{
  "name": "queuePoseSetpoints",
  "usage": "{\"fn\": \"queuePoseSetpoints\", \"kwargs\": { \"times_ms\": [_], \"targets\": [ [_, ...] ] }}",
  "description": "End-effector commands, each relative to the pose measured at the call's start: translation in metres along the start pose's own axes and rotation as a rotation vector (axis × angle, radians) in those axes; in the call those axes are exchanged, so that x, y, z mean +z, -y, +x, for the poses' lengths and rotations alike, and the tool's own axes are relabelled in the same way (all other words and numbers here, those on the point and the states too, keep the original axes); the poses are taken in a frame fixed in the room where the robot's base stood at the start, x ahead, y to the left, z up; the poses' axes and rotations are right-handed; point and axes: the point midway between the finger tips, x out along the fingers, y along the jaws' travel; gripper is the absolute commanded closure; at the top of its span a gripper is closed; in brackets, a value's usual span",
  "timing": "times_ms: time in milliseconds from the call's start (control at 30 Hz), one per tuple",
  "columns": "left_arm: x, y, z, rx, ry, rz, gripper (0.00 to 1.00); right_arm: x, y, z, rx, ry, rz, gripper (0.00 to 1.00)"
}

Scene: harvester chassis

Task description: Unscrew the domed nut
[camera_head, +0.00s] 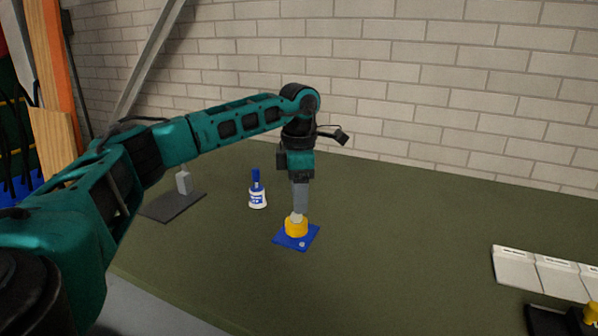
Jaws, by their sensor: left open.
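A yellow round part (296,230), which looks like the domed nut, sits on a small blue plate (284,240) on the green table. A pale piece shows at its top, under my fingers; I cannot tell whether it is part of the nut or a fingertip. My left gripper (299,208) points straight down right above the yellow part. Its jaws are open, seen edge-on, and their tips reach the top of the part or very near it. Whether they touch it is too small to tell. My right gripper is out of view.
A white bottle with a blue cap (257,192) stands left of the plate. A dark plate (173,206) with a grey block (183,182) is farther left. White trays (518,270) and a black item (552,321) are at the right. The table between is clear.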

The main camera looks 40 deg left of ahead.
Motion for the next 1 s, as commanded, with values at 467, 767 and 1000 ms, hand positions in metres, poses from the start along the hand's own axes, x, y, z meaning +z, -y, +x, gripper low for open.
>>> {"fn": "queuePoseSetpoints", "kwargs": {
  "times_ms": [467, 767, 1000],
  "targets": [
    [0.000, 0.000, 0.035, 0.001, 0.000, 0.000, 0.45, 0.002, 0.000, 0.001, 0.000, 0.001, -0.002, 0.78],
    [0.000, 0.000, 0.035, 0.001, 0.000, 0.000, 0.58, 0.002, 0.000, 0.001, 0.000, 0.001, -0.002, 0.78],
    [0.000, 0.000, 0.035, 0.001, 0.000, 0.000, 0.81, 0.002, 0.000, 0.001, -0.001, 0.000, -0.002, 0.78]
  ]
}}
